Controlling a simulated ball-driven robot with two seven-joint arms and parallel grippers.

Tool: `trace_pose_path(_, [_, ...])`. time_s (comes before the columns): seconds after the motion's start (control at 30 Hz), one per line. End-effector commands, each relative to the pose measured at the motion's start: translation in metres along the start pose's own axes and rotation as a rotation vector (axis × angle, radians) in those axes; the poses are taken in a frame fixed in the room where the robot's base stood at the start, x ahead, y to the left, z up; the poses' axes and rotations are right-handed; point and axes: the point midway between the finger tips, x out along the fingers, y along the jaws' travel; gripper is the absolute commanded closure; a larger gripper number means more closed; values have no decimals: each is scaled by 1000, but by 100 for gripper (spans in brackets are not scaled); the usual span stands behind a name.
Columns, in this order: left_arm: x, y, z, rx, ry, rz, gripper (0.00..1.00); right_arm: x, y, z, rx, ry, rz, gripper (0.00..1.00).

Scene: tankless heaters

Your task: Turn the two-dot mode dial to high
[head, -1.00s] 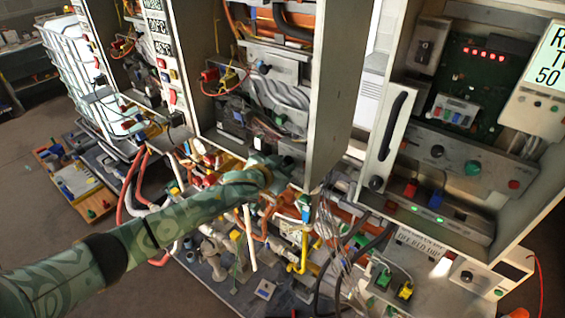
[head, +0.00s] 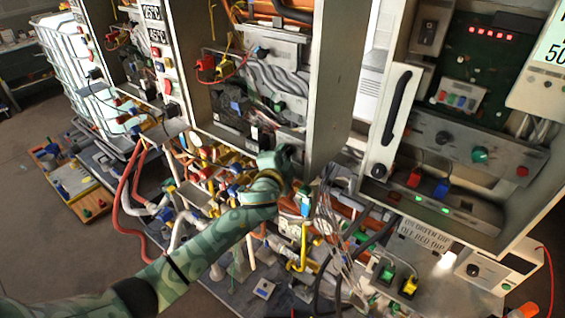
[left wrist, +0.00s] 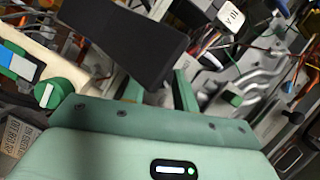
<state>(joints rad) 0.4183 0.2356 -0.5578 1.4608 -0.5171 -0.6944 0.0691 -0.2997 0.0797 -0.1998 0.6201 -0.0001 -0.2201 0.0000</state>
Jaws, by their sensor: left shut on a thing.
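My left gripper (head: 284,160) is at the lower front of the middle heater cabinet, beside its right side wall. In the left wrist view its green fingers (left wrist: 158,92) are shut, and a large black piece (left wrist: 125,40) lies across their tips. What that piece belongs to is unclear. A green dial with a white pointer line (left wrist: 47,93) is at the left of the wrist view, apart from the fingers. A green knob (head: 279,106) shows inside the middle heater. I cannot make out two dots on any dial. My right gripper is not in view.
The right heater (head: 520,205) has a black knob (head: 443,138) and a green knob (head: 480,154) on its panel. A white door with a black handle (head: 397,107) stands at its left. Pipes and loose wires (head: 335,225) crowd the space below.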

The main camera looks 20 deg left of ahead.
Motion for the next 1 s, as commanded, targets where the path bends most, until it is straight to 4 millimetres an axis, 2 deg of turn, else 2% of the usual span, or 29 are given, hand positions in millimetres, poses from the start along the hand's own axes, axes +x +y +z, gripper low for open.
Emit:
trace_pose_path(0.1, [0, 5, 0, 89, 3, -39, 94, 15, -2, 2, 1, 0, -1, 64])
trace_pose_path(0.4, [0, 6, 0, 268, 4, -112, 94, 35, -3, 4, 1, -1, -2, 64])
trace_pose_path(1.0, [0, 5, -1, 365, 4, -149, 94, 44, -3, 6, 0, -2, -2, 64])
